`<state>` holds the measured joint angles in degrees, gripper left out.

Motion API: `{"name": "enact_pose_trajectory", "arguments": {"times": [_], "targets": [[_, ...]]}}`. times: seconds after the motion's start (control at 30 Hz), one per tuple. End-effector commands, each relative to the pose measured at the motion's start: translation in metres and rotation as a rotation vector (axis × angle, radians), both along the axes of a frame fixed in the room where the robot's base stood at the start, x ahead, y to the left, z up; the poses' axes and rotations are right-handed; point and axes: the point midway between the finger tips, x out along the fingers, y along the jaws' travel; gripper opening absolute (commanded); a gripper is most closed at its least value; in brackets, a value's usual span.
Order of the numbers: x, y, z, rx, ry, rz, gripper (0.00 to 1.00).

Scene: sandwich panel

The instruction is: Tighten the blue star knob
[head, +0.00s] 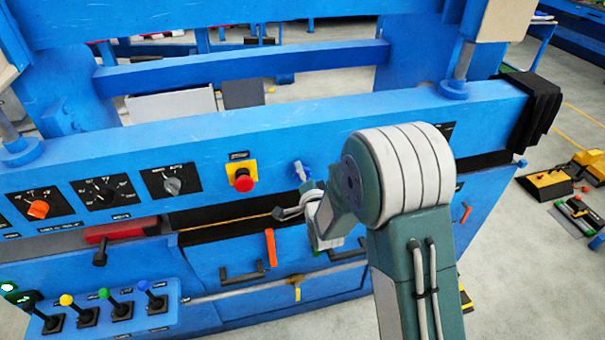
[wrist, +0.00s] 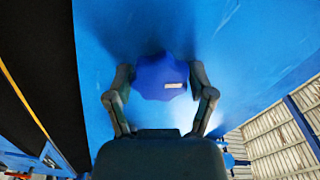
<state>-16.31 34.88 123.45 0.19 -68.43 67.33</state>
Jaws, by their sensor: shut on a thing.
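The blue star knob (wrist: 161,80) is in the middle of the wrist view, on a blue panel face, with a small pale mark on its front. My gripper (wrist: 162,74) has one dark finger on each side of the knob and is shut on it. In the head view a small blue knob (head: 299,170) shows on the machine's front beam, right of the red emergency button. My gripper (head: 301,199) shows just below it there, partly hidden by my arm.
The blue front beam (head: 240,135) carries a red emergency button (head: 242,180) on a yellow plate and several rotary switches. Below are an orange handle (head: 270,248), black drawer handles and several coloured levers (head: 110,300).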

Motion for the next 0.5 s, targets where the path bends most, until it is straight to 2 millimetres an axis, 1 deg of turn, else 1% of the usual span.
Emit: {"name": "enact_pose_trajectory", "arguments": {"times": [0.2,0.5], "targets": [[0.0013,-0.0016,-0.0008,0.172,0.05,-0.004,0.23],[0.0012,-0.0026,-0.0022,0.332,0.098,-0.005,0.23]]}}
